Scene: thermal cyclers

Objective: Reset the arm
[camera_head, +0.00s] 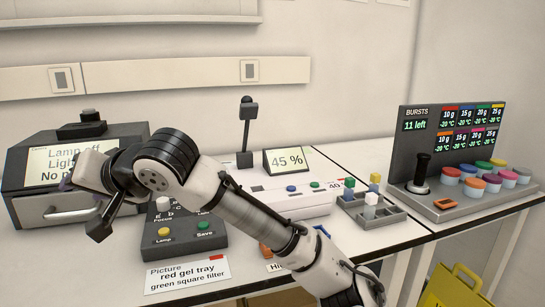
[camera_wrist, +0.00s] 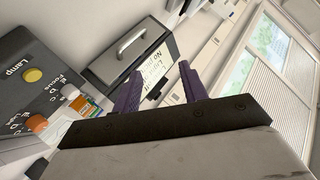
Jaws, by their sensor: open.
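My arm reaches across the bench from the lower middle to the left in the head view. My gripper (camera_head: 82,196) is in front of the dark box (camera_head: 20,205) with a screen and a drawer handle, and partly covers its screen. In the wrist view my gripper (camera_wrist: 161,68) shows two purple fingers, spread apart with nothing between them. Beyond them is the dark box's front (camera_wrist: 105,66) with its handle and screen. The box's drawer looks shut. The screen's text is partly hidden; it begins "Lamp off".
A dark control box (camera_head: 200,246) with yellow and green buttons sits below my arm. A card (camera_head: 215,270) reads "red gel tray, green square filter". A white device (camera_head: 310,202), a compartment tray (camera_head: 392,216) and a BURSTS panel (camera_head: 408,150) with several coloured jars stand to the right.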

